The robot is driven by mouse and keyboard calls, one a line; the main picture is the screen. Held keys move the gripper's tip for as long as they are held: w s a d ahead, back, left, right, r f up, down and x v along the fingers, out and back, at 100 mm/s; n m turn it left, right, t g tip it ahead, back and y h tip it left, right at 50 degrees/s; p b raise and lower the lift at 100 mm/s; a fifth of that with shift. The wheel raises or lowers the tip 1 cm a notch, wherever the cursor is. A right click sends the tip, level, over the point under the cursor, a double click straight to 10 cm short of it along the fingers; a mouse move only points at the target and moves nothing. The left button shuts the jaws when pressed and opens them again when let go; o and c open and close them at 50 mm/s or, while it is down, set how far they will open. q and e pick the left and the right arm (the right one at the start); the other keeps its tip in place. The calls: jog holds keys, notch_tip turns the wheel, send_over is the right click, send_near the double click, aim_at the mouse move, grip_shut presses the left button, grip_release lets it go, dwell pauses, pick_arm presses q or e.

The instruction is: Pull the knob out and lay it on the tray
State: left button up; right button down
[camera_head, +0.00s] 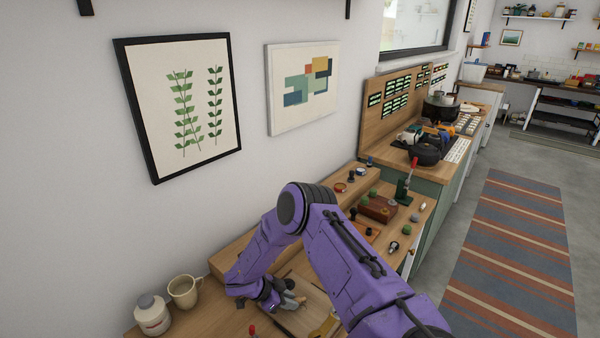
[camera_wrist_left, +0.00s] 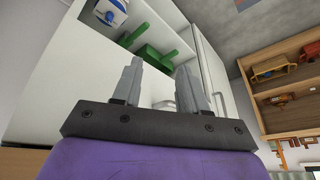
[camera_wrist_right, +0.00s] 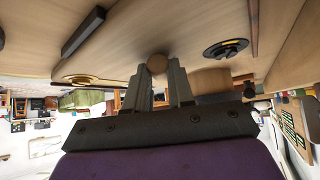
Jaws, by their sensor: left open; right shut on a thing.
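My right gripper (camera_wrist_right: 159,76) is shut on a small round wooden knob (camera_wrist_right: 157,63), which shows between its fingertips in the right wrist view. A pale wooden surface lies close behind the knob; I cannot tell whether the knob is still seated in it. In the head view my right gripper (camera_head: 290,302) is low over the worktop, partly hidden by my own arm. A pale wooden board, perhaps the tray (camera_head: 312,312), lies beside it, mostly covered by the arm. My left gripper (camera_wrist_left: 162,70) is open and empty, away from the worktop.
A beige mug (camera_head: 184,291) and a white jar (camera_head: 151,314) stand left of the right gripper. A wooden box (camera_head: 378,208) and a green tool with a red handle (camera_head: 403,187) stand farther back. The right wrist view shows a dark round fitting (camera_wrist_right: 226,49) and a brass ring (camera_wrist_right: 82,79).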

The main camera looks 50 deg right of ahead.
jog(key=c, duration=0.9)
grip_release()
jog(key=shift+w+a+r, duration=0.15)
jog(key=shift+a+r, duration=0.05)
jog(key=shift+a, duration=0.05)
jog(key=b+v, duration=0.3)
jog(key=v, duration=0.7)
